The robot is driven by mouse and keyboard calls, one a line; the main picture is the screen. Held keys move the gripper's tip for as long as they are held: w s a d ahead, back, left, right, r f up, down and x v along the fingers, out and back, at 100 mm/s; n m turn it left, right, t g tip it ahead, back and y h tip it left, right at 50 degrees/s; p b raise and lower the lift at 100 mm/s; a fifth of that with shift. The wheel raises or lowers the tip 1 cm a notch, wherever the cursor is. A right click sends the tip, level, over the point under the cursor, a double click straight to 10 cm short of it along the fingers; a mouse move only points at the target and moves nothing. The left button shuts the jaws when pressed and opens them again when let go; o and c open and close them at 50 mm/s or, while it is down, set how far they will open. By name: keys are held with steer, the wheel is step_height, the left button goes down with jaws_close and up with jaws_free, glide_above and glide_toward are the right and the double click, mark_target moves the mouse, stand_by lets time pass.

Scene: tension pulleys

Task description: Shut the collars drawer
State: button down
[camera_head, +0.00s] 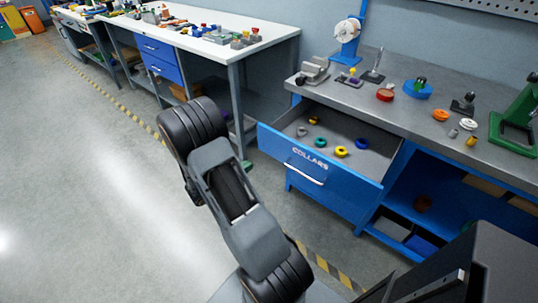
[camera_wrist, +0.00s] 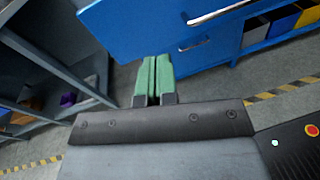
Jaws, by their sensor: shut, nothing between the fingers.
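The collars drawer (camera_head: 268,144) is a blue drawer with a white "COLLARS" label and a pale bar handle (camera_head: 305,173). It stands pulled out from under the grey workbench top. Several ring collars lie inside, including a yellow one (camera_head: 341,151), a blue one (camera_head: 362,143) and a green one (camera_head: 320,142). In the wrist view, my gripper (camera_wrist: 153,80) has its green fingers shut together and empty. A blue front (camera_wrist: 140,30) with a bar handle (camera_wrist: 215,14) lies just beyond the fingertips; contact cannot be told. In the head view my arm mostly hides the gripper.
The grey bench top (camera_head: 400,110) holds a blue spool stand (camera_head: 347,40), a vise (camera_head: 312,70) and a green press (camera_head: 515,125). A white-topped bench (camera_head: 215,45) stands to the left. Open shelves with bins are right of the drawer. The floor at left is clear.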

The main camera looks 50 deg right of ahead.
step_height(320, 180, down, 4)
steer(key=w+d+n+t+h, duration=0.1)
steer(key=w+n+t, duration=0.1)
steer(key=n, duration=0.1)
steer(key=t, duration=0.1)
glide_toward(274, 146)
steer(key=shift+n, duration=0.4)
steer(key=d, duration=0.7)
steer(key=shift+w+d+f, duration=0.1)
steer(key=shift+d+f, duration=0.15)
steer(key=shift+a, duration=0.1)
